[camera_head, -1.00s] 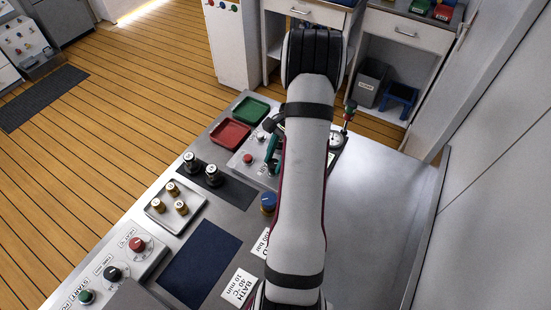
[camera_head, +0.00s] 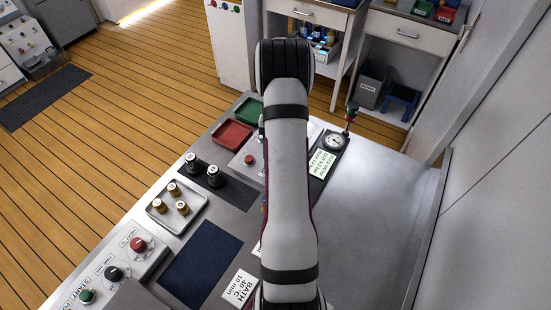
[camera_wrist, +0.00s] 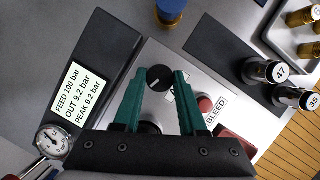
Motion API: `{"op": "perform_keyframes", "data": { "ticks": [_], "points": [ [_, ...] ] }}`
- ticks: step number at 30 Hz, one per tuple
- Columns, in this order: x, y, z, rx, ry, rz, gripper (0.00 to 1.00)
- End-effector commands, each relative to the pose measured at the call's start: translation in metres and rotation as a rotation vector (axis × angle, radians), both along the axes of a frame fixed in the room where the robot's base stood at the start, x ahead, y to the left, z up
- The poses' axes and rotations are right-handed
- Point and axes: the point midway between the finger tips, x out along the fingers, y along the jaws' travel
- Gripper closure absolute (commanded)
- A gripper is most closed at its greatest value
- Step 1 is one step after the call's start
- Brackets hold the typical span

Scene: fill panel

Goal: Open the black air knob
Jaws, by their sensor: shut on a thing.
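The black knob (camera_wrist: 160,78) is round with a small white mark and stands on the light panel (camera_wrist: 190,80) in the wrist view. My gripper (camera_wrist: 161,75) has two teal fingers, and their tips are on either side of this knob, shut on it. The label beside the knob is partly covered by a finger, so I cannot read it. Another dark round part (camera_wrist: 149,128) shows lower down between the fingers. In the head view my arm hides the gripper and the black knob.
A red button (camera_wrist: 205,104) marked BLEED is close right of the fingers. A pressure display (camera_wrist: 78,92) reads OUT 9.2 bar, beside a gauge (camera_wrist: 52,142). A blue-topped part (camera_wrist: 170,8), black cylinders (camera_head: 205,173) and a tray of brass pieces (camera_head: 158,211) stand nearby. The bench's right side is clear.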

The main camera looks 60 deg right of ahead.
Motion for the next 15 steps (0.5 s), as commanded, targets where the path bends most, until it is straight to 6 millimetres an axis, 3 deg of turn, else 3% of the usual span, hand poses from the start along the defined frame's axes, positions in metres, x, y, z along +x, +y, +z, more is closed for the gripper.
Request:
{"op": "perform_keyframes", "data": {
  "ticks": [15],
  "points": [
    [0.0004,0.0002,0.0002,0.0,0.0,0.093,1.0]
  ]
}}
